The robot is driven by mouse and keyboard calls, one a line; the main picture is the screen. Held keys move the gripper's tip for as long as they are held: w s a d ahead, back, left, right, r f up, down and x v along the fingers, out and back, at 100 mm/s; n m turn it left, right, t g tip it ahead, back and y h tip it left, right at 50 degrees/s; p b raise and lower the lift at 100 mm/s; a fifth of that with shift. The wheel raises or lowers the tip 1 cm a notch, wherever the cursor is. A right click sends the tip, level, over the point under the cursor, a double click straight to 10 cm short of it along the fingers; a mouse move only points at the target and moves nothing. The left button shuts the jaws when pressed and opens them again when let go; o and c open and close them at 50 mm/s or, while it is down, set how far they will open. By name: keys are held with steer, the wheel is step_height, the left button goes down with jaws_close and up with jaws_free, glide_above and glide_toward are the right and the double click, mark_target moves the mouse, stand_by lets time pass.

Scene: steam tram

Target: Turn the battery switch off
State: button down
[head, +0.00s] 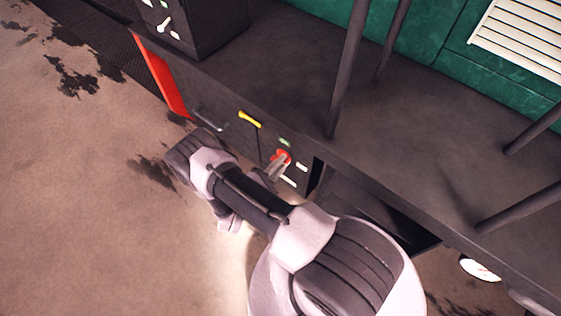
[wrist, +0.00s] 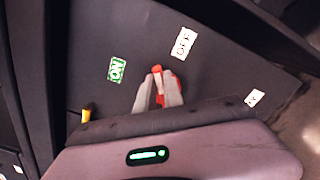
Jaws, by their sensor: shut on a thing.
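The battery switch is a red rotary switch (head: 283,155) on the dark side panel of the tram; it also shows in the wrist view (wrist: 157,70). A green ON label (wrist: 117,70) lies to its left in the wrist view and a white OFF label (wrist: 183,43) lies above and right. My gripper (head: 277,165) is at the switch, and in the wrist view its two grey fingers (wrist: 158,92) close on the red handle from both sides. The fingers hide part of the handle, so I cannot tell exactly which label it points to.
A yellow handle (head: 249,119) and a dark bar handle (head: 210,118) sit left of the switch on the same side. The dark deck (head: 270,70) with upright posts lies above. A white gauge (head: 480,269) is at lower right. Open ground is at left.

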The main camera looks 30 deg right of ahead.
steer(key=shift+s+d+f+m, duration=0.1)
steer(key=shift+f+m, duration=0.1)
steer(key=shift+m, duration=0.95)
steer(key=shift+s+a+f+m, duration=0.1)
steer(key=shift+f+m, duration=0.1)
steer(key=shift+m, duration=1)
steer(key=shift+d+f+m, duration=0.1)
steer(key=shift+f+m, duration=0.1)
steer(key=shift+m, duration=0.95)
steer(key=c, duration=1.5)
jaws_free()
steer(key=shift+o, duration=0.2)
steer(key=p+v, duration=0.2)
steer(key=v, duration=1.5)
steer(key=shift+a, duration=0.2)
